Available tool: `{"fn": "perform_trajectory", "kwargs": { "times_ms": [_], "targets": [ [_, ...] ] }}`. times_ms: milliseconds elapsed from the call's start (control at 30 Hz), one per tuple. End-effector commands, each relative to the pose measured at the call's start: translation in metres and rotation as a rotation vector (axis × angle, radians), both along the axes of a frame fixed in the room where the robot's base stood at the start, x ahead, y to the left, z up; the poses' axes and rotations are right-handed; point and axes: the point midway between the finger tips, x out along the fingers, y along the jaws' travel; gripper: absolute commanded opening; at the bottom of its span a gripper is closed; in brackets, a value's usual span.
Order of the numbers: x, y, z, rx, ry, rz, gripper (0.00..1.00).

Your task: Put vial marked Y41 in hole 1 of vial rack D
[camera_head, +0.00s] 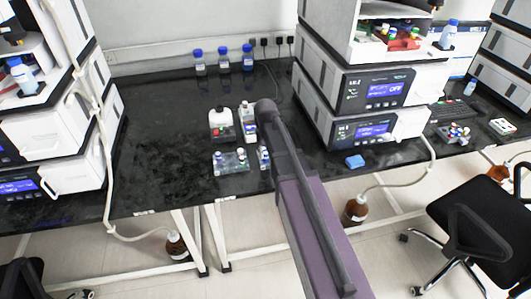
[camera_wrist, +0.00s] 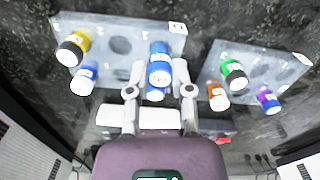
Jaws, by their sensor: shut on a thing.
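In the wrist view my gripper (camera_wrist: 160,78) is shut on a blue-capped vial (camera_wrist: 159,68) with a white label; its mark is too small to read. The held vial is in front of the right part of a grey rack (camera_wrist: 120,24). I cannot tell whether it is in a hole or above it. This rack has open dark holes, and a yellow-capped vial (camera_wrist: 73,46) and a blue-capped vial (camera_wrist: 84,78) at its left. A second grey rack (camera_wrist: 277,62) is at the right. The rack tags are unreadable. In the head view my arm hides the gripper.
The second rack bears green-capped (camera_wrist: 232,70), orange-capped (camera_wrist: 217,95) and purple-capped (camera_wrist: 267,100) vials near the gripper's right finger. In the head view a white bottle (camera_head: 221,124) stands behind a rack (camera_head: 230,170). Instrument stacks flank the dark bench (camera_head: 160,145), whose left part is clear.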

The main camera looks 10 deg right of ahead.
Motion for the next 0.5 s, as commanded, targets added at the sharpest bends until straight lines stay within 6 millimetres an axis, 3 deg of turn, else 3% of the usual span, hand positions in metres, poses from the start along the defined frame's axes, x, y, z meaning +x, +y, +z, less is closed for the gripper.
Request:
{"fn": "perform_trajectory", "kwargs": {
  "times_ms": [500],
  "targets": [
    [0.0, 0.0002, -0.0053, 0.0, 0.0, 0.0, 0.04]
  ]
}}
